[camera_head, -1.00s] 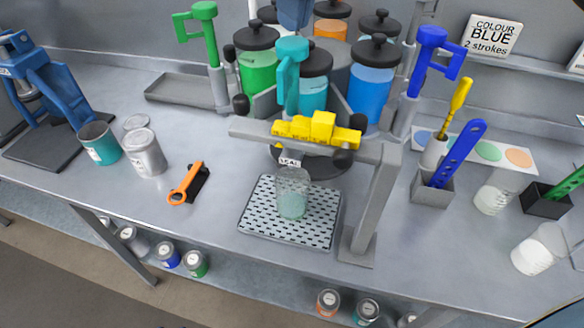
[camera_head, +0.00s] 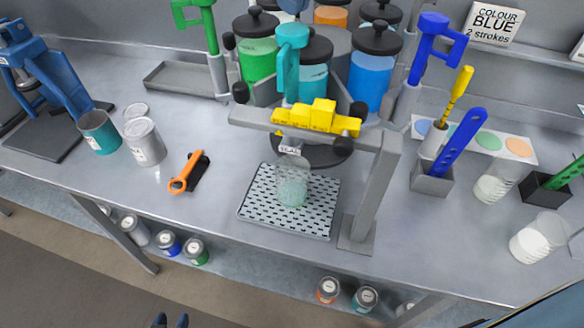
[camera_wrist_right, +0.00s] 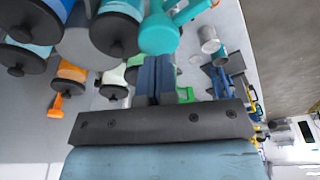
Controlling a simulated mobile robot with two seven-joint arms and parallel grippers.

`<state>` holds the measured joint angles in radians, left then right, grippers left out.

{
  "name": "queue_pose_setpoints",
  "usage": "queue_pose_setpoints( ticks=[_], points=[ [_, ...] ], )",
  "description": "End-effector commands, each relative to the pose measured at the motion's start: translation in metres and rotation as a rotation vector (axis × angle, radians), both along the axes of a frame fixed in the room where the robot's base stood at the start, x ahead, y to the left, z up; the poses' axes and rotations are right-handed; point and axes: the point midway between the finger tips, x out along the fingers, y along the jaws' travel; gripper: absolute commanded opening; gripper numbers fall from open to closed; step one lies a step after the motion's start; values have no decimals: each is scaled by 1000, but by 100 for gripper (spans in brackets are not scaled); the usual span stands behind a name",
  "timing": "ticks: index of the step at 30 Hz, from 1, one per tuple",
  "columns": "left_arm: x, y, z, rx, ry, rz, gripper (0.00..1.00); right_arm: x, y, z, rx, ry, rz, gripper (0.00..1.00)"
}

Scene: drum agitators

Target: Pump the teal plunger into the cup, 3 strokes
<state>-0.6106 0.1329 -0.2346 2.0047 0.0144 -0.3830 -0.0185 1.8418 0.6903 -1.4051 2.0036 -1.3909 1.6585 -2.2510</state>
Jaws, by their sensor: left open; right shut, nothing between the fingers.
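The teal plunger (camera_head: 292,45) stands up in front of the teal jar (camera_head: 313,75), behind the yellow block on the grey frame. The clear cup (camera_head: 292,180) stands on the perforated tray (camera_head: 262,215) beneath the frame, with pale teal content low inside it. My right gripper (camera_head: 292,8) is just above the plunger's top, mostly cut off by the picture's upper edge. In the right wrist view its fingers (camera_wrist_right: 156,75) are shut and empty, with the teal handle (camera_wrist_right: 160,35) just beyond their tips. My left gripper (camera_head: 170,321) is open and empty at the bottom edge, in front of the bench.
The yellow block (camera_head: 318,117) and grey post (camera_head: 370,190) stand over the tray. A green handle (camera_head: 208,40) and blue handle (camera_head: 425,45) flank the teal one.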

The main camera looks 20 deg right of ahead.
Motion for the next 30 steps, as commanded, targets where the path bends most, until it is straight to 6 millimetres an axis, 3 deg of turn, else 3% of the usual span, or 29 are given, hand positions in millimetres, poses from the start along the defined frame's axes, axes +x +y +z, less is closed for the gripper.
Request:
queue_pose_setpoints(
  ticks=[7,30],
  points=[
    [-5,2,-20,8,21,-3,43,0,0,-12,0,0,0,0],
    [-2,0,-36,-10,32,5,43,0,0,-43,-1,2,1,0]
  ],
)
